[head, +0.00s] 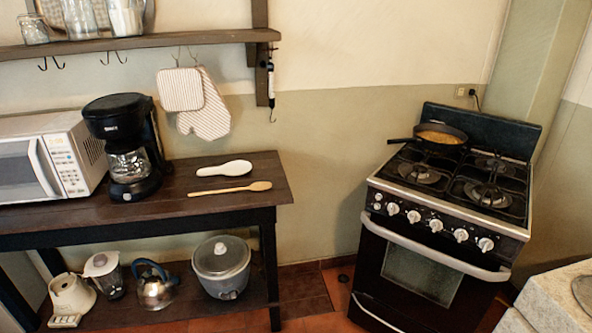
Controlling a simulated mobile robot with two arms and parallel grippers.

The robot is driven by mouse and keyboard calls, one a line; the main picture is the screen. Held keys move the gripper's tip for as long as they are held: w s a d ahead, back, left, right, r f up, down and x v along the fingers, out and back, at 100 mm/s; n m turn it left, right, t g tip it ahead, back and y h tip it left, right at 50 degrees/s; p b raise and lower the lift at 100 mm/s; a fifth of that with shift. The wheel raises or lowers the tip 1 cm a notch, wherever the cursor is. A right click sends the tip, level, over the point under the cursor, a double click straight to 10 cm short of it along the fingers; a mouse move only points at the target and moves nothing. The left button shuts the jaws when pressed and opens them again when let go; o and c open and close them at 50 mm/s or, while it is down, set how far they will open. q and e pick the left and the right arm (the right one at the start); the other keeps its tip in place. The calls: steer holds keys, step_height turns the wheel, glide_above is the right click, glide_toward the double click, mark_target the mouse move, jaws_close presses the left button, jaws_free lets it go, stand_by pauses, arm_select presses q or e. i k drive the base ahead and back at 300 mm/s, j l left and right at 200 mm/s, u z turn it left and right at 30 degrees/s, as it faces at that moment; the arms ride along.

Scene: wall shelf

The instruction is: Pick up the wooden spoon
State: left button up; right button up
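The wooden spoon (230,188) lies flat on the dark wooden table (268,178), near its front right part. Its bowl end points right and its handle points left. A white spoon rest (223,169) lies just behind it, apart from it. Neither of my grippers shows in the head view.
A black coffee maker (125,148) and a white microwave (45,158) stand left of the spoon. A rice cooker (221,268) and kettle (155,286) sit on the lower shelf. Mitts (205,115) hang above. A stove (440,225) with a pan (436,138) stands right, across a floor gap.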

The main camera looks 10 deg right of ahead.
mark_target(258, 186)
steer(key=i+j+z, duration=0.15)
steer(key=i, duration=0.3)
steer(key=i+j+z, duration=0.1)
steer(key=i+j, duration=0.2)
steer(key=i+j+z, duration=0.15)
steer(key=i+j, duration=0.15)
steer(key=i, duration=0.2)
